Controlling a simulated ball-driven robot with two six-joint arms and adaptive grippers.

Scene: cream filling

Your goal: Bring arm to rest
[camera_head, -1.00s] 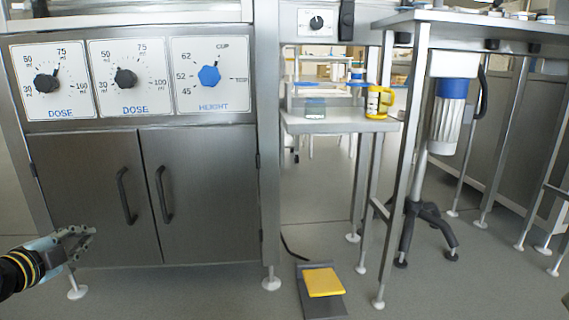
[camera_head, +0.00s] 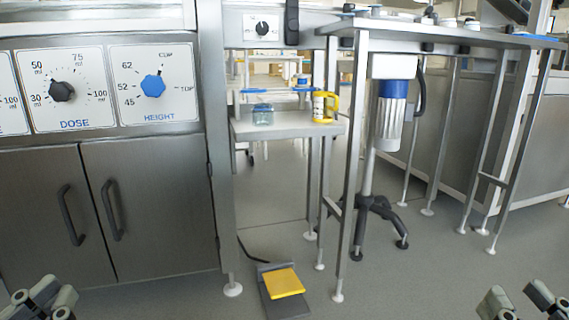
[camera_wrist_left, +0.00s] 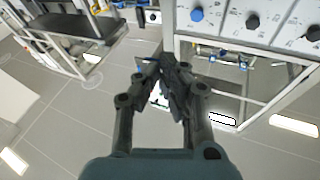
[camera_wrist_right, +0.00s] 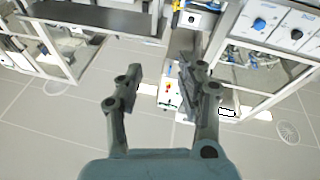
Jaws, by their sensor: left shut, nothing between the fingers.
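My left gripper (camera_head: 42,300) shows at the bottom left edge of the head view, in front of the cabinet doors. In the left wrist view its fingertips (camera_wrist_left: 165,78) are together, with nothing between them. My right gripper (camera_head: 525,302) shows at the bottom right edge of the head view, over bare floor. In the right wrist view its fingers (camera_wrist_right: 160,80) are spread apart and empty. Neither gripper touches anything that I can see. Most of both arms is out of the head view.
A steel cabinet (camera_head: 150,200) with dose and height dials stands at the left. A pedal with a yellow plate (camera_head: 284,282) lies on the floor. Floor at the lower right is clear.

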